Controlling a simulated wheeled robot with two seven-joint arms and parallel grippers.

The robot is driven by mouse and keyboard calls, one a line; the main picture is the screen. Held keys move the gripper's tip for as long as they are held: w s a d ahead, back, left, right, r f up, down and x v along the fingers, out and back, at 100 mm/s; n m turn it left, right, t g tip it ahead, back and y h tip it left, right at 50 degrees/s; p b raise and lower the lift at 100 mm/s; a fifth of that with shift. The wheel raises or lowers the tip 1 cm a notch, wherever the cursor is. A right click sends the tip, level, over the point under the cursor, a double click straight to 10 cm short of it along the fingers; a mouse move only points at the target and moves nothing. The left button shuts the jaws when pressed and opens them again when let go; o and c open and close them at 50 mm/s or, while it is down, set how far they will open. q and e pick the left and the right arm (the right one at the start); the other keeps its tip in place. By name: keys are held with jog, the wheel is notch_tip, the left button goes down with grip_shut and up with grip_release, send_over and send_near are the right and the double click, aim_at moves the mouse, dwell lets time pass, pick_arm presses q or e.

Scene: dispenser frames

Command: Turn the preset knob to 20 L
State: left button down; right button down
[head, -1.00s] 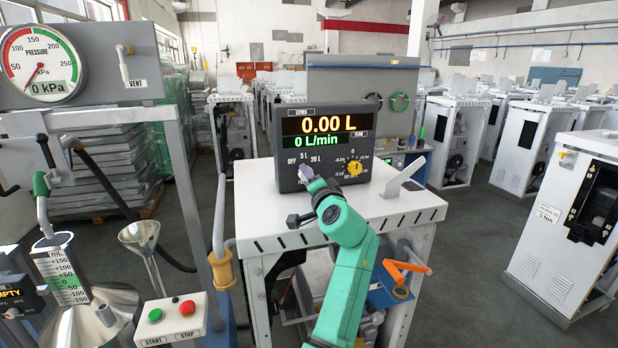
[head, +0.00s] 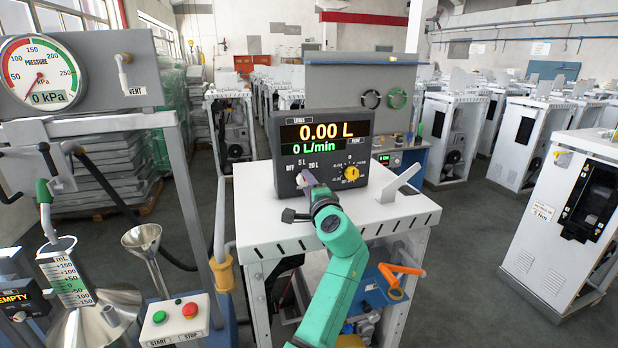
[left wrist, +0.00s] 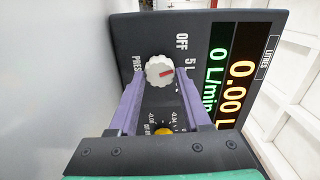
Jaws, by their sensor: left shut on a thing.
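The preset knob (left wrist: 159,71) is a pale ribbed dial with a red mark, on the front of the dark dispenser box (head: 368,123). In the left wrist view its red mark points right, roughly toward the 5 L label; the 20 L label is hidden there behind a finger. The purple fingers of my left gripper (left wrist: 160,88) are shut on the knob, one on each side. In the head view my left gripper (head: 310,182) reaches the knob and covers most of it. The display reads 0.00 L and 0 L/min. My right gripper is not in view.
A yellow knob (head: 351,174) sits to the right on the same panel. The box stands on a white cabinet top (head: 275,222) with an upright grey plate (head: 399,184) at the right. A START/STOP box (head: 175,319) and funnel (head: 142,238) are at the left.

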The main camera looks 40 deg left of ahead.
pick_arm(q)
jog(key=m+p, duration=0.2)
jog(key=r+m+p, duration=0.1)
jog(key=m+p, duration=0.1)
jog(key=shift+a+m, duration=0.15)
jog(key=shift+m, duration=0.15)
jog(key=m+p, duration=0.2)
jog(key=shift+m, duration=0.4)
jog(key=shift+a+m+p, duration=0.1)
jog(key=shift+m+p, duration=0.3)
jog(key=shift+m, duration=0.8)
jog(key=shift+f+m, duration=0.15)
jog(key=shift+m, duration=1.15)
jog(key=shift+c, duration=1.8)
grip_release()
jog(key=shift+f, duration=0.25)
